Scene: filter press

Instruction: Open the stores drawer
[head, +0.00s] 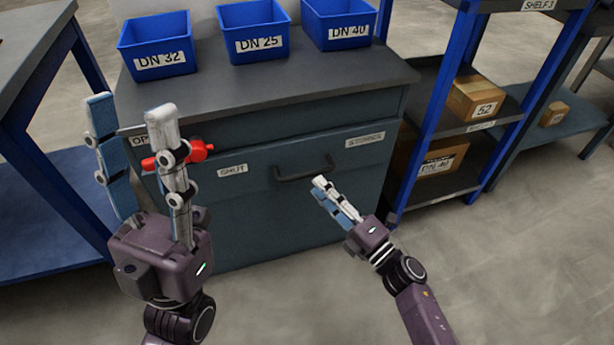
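The stores drawer (345,185) is the dark grey-blue front of a cabinet, with a label reading "STORES" or similar at its upper right. Its front looks flush with the cabinet, so it appears shut. A dark bar handle (303,172) sits at its middle. A red lever (197,152) is at the upper left, between a "SHUT" label (232,170) and a partly hidden "OP..." label. My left gripper (131,108) is open, with one finger in front of part of the lever; contact is unclear. My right gripper (322,188) is just below and right of the handle, its fingers overlapping in view.
Blue bins DN 32 (157,62), DN 25 (256,44) and DN 40 (341,34) stand on the cabinet top (290,82). A blue-framed shelf (487,125) with cardboard boxes is at the right. A blue-legged bench (50,195) is at the left. The floor at lower right is clear.

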